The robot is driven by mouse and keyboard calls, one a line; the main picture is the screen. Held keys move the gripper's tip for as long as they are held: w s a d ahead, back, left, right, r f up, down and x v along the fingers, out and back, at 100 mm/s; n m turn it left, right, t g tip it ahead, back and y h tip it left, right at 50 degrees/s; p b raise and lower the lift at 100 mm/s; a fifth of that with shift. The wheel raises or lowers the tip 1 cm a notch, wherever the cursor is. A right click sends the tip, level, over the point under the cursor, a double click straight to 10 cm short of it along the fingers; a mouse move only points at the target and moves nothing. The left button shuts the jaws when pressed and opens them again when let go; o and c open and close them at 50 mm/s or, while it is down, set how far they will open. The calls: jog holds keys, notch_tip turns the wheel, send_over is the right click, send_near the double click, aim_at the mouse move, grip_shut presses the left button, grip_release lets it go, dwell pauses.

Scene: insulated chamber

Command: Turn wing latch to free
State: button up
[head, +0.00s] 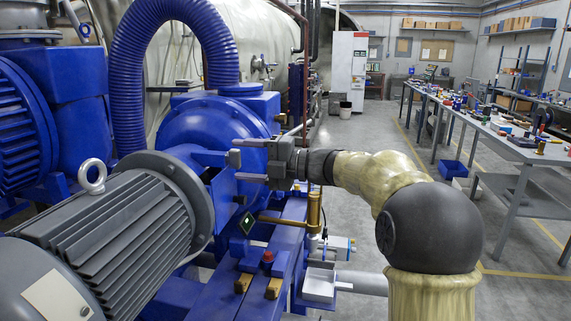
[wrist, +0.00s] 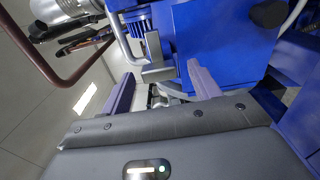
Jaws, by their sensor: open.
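My gripper (head: 238,160) is open and empty in the head view, its two fingers pointing left in front of the blue pump housing (head: 200,127). In the wrist view my gripper (wrist: 162,80) shows its two purple-grey fingers spread apart. A light grey metal piece with a flat plate (wrist: 157,73) shows between and beyond the fingertips, beside a blue box-like body (wrist: 222,50). It may be the wing latch, but I cannot tell for sure. No contact between fingers and this piece is clear. I cannot make out the latch in the head view.
A finned grey motor (head: 112,220) fills the lower left. A blue corrugated hose (head: 128,60) arches above the pump. A brass cylinder (head: 313,212) stands just below my gripper.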

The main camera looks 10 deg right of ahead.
jog(key=v, duration=1.6)
jog(key=shift+d+b, duration=0.25)
jog(key=shift+b, duration=0.1)
